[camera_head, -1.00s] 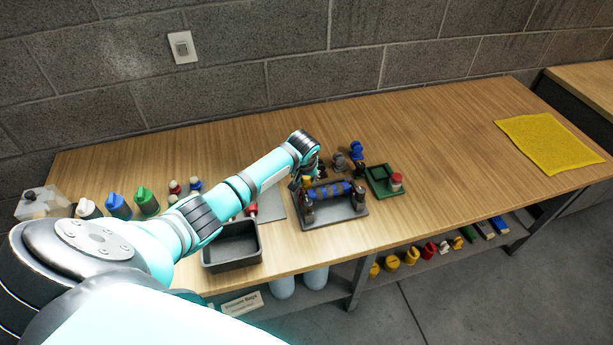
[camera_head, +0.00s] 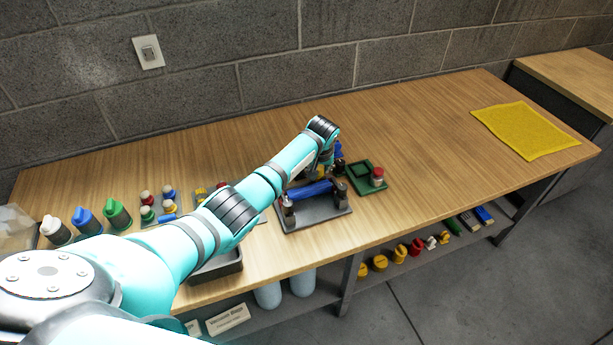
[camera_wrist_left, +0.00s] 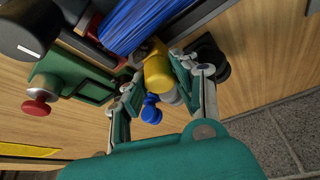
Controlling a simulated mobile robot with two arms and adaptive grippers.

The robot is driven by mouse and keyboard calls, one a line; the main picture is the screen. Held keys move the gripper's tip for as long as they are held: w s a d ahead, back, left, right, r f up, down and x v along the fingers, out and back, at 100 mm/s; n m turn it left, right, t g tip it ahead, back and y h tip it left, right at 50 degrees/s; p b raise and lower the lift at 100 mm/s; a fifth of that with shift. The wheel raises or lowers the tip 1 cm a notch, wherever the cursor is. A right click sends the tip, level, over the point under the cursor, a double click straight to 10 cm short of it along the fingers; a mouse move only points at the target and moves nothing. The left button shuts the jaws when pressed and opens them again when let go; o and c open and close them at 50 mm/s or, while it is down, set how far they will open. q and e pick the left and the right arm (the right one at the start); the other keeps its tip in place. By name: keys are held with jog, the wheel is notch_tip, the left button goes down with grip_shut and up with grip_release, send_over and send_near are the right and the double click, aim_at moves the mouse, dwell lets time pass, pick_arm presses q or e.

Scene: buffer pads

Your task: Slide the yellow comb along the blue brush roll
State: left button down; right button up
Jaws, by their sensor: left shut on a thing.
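The blue brush roll (camera_head: 310,190) lies across two dark end supports on a grey tray (camera_head: 318,214) in the head view. In the left wrist view the blue roll (camera_wrist_left: 140,22) shows bristly at the top. My left gripper (camera_head: 326,172) is over the roll's right part in the head view. In the left wrist view my left gripper (camera_wrist_left: 152,78) has its fingers on either side of the yellow comb (camera_wrist_left: 157,70), shut on it. The comb is close to the roll's end; whether they touch is unclear. In the head view the arm mostly hides the comb. My right gripper is not in view.
A green tray (camera_head: 357,187) with a red-topped piece (camera_head: 377,176) stands right of the roll. A dark bin (camera_head: 222,266) and several coloured knobs are at the left. A yellow cloth (camera_head: 525,130) lies far right. The table between is clear.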

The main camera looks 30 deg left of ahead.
pick_arm(q)
jog(key=shift+a, duration=0.1)
jog(key=c, duration=1)
grip_release()
jog(key=shift+c, duration=0.2)
jog(key=v, duration=1.2)
